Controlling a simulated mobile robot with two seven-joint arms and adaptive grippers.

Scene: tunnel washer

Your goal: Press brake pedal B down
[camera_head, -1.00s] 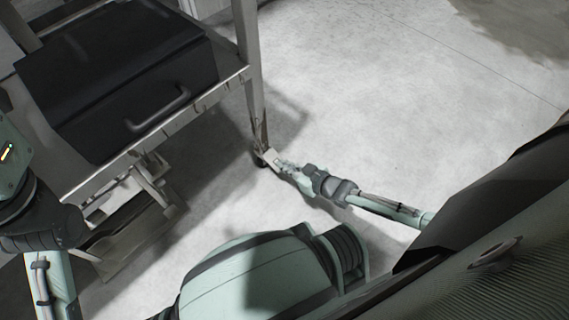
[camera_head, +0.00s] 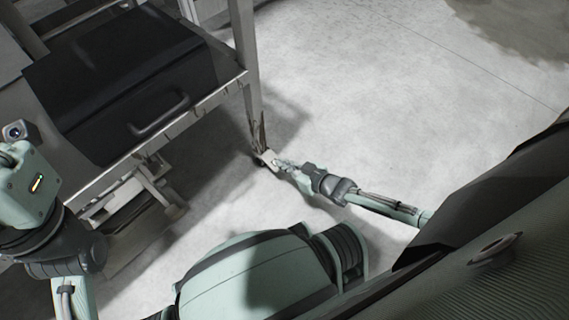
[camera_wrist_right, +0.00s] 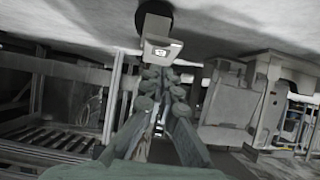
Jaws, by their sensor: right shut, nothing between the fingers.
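The brake pedal (camera_wrist_right: 161,50) is a pale, tilted plate with a small dark-framed label, beside a dark round caster (camera_wrist_right: 154,14) in the right wrist view. I cannot read the label's letter. In the head view the pedal (camera_head: 267,157) is a small light piece at the foot of the cart's near right leg. My right gripper (camera_head: 282,164) is shut and empty, its tips right at the pedal. In the right wrist view the fingers (camera_wrist_right: 161,76) end at the pedal's lower edge; I cannot tell whether they touch. My left gripper is not in view.
The metal cart (camera_head: 205,103) carries a black box (camera_head: 125,75) with a handle. A lower frame (camera_head: 150,180) sits under it, near my left arm. The concrete floor (camera_head: 390,100) to the right is clear.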

